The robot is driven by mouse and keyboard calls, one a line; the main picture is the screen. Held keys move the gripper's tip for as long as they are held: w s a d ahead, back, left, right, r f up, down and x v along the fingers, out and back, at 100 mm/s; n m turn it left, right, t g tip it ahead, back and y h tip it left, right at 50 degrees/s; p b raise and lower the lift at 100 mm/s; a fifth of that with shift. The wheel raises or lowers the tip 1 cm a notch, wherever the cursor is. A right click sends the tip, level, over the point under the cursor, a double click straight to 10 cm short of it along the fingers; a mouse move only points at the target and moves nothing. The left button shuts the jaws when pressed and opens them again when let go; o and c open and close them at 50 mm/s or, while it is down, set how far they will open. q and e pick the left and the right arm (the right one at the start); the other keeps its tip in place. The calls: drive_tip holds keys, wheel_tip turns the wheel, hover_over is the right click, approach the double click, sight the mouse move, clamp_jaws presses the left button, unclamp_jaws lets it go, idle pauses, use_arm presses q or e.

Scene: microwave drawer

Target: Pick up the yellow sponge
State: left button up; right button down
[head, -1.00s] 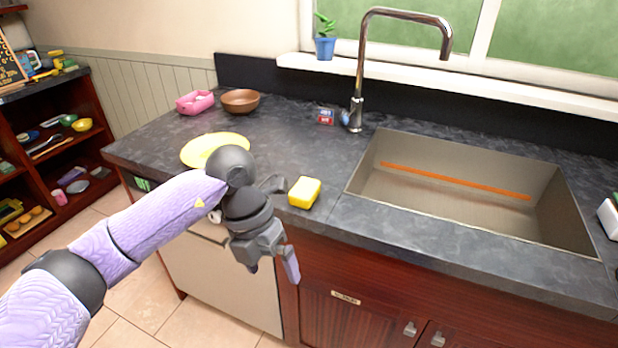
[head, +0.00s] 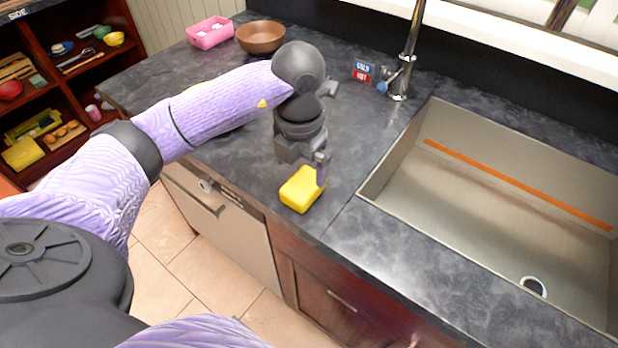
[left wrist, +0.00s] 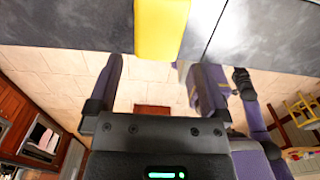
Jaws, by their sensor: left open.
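The yellow sponge (head: 301,189) lies on the dark stone counter near its front edge, left of the sink. My left gripper (head: 308,174) is over the counter just behind the sponge, and one finger overlaps the sponge's far right corner in the head view. In the left wrist view the sponge (left wrist: 161,28) is at the top, ahead of the gap between the two spread fingers (left wrist: 158,85). The left gripper is open with nothing between its fingers. Whether a finger touches the sponge I cannot tell. My right gripper is not in view.
The steel sink (head: 480,200) with an orange strip is to the right, with a faucet (head: 408,60) behind. A brown bowl (head: 261,37) and pink container (head: 210,32) stand at the back left. A yellow plate is mostly hidden behind my arm. The dishwasher (head: 215,215) is below the counter.

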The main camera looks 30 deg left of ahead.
sight(305, 180)
use_arm(q)
drive_tip(key=f, duration=0.3)
drive_tip(key=w+f+b, duration=0.1)
drive_tip(key=f, duration=0.2)
drive_tip(key=shift+w, duration=0.2)
drive_tip(key=shift+a+f, duration=0.1)
drive_tip(key=shift+f, duration=0.25)
drive_tip(key=c, duration=1)
